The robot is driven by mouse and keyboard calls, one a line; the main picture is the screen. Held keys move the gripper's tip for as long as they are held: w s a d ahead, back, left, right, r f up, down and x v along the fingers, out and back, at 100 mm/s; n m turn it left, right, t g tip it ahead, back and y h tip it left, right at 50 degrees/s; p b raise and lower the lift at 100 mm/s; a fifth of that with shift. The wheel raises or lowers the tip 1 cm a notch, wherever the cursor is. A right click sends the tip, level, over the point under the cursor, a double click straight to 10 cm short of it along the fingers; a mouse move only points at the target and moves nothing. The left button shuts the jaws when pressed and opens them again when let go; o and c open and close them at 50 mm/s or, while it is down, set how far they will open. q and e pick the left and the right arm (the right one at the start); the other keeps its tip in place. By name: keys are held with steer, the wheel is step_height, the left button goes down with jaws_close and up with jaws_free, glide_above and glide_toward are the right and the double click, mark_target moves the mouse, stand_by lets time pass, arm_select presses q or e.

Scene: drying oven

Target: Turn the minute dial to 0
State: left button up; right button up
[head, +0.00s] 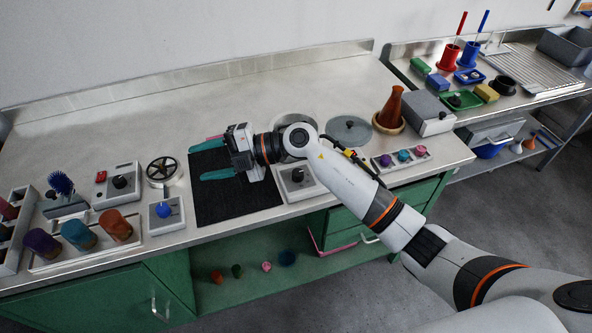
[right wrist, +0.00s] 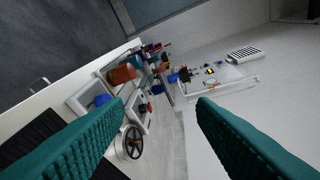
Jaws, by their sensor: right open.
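Several knobs and dials stand on the bench, and none is readably marked as the minute dial. One is a black knob on a grey box (head: 119,182) at the left; another is a blue knob on a pale box (head: 163,210). A third black knob (head: 297,174) is on a pale box beside my right forearm. A round spoked wheel (head: 161,170) also shows in the right wrist view (right wrist: 133,142). My right gripper (head: 204,160) is open and empty above the black mat, right of the wheel. Its teal fingers (right wrist: 160,103) are wide apart.
The black mat (head: 240,202) is bare in front. Coloured cylinders (head: 78,234) stand at the left. A brown flask (head: 391,108), a grey disc (head: 349,129) and a panel with coloured knobs (head: 402,157) are at the right. The back of the bench is clear.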

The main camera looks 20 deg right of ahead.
steer(key=w+d+f+n+g+h, duration=0.1)
steer(key=w+d+f+g+h, duration=0.1)
steer(key=d+f+h, duration=0.3)
steer(key=m+g+h, duration=0.1)
steer(key=m+h, duration=0.2)
steer(key=h, duration=0.7)
glide_toward(298, 172)
step_height(298, 172, down, 8)
steer(key=p, duration=0.3)
steer(key=shift+a+r, duration=0.1)
steer(key=shift+a, duration=0.1)
arm_select(q)
steer(key=shift+s+a+r, duration=0.1)
steer(key=shift+s+r, duration=0.15)
steer(key=shift+r, duration=0.5)
steer(key=shift+s+r, duration=0.2)
steer(key=shift+r, duration=0.55)
arm_select(e)
steer(key=shift+w+f, duration=0.1)
steer(key=shift+f, duration=0.5)
steer(key=c, duration=1)
arm_select(q)
steer(key=shift+f, duration=0.1)
arm_select(e)
steer(key=shift+o, duration=0.2)
arm_select(q)
steer(key=shift+f, duration=0.1)
